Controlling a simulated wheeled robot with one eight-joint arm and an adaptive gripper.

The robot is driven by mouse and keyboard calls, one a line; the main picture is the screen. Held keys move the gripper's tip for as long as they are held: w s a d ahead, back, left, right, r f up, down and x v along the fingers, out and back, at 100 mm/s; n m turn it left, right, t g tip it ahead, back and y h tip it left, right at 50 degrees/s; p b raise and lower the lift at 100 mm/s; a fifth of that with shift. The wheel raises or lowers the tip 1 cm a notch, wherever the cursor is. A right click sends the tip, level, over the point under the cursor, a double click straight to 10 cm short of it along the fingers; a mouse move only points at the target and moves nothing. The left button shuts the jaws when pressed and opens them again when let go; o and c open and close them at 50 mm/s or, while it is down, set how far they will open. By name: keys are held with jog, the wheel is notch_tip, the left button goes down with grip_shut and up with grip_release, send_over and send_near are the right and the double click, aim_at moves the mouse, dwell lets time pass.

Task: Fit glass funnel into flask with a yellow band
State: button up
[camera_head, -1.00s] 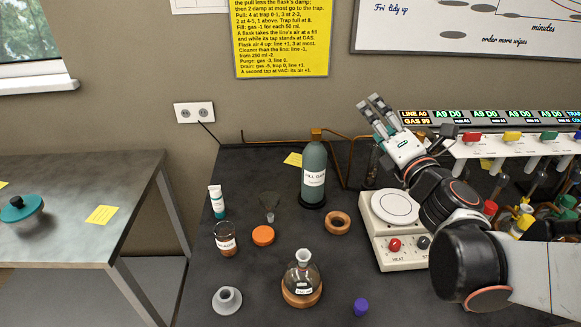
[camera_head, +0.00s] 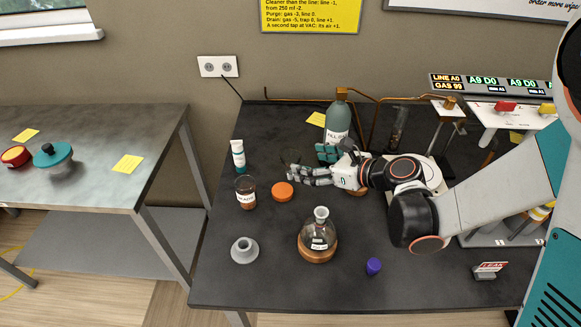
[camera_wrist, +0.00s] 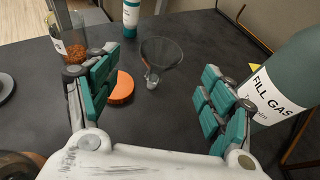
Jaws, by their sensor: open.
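Something yellow (camera_head: 541,212) shows at the right, mostly hidden behind my arm.
An orange disc (camera_wrist: 121,88) lies left of the funnel. The green FILL GAS bottle (camera_wrist: 280,82) is close to the right fingers.

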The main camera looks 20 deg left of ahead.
aim_at(284, 154)
jog(key=shift+r+b+x, duration=0.15)
jog(key=shift+b+x, duration=0.5)
jog(key=shift+x, duration=1.3)
jog(key=shift+r+b+x, duration=0.2)
jog(key=shift+b+x, duration=0.4)
jog(key=shift+x, duration=1.4)
jog(key=shift+w+a, duration=0.1)
jog(key=c, duration=1.2)
jog(key=shift+r, duration=0.2)
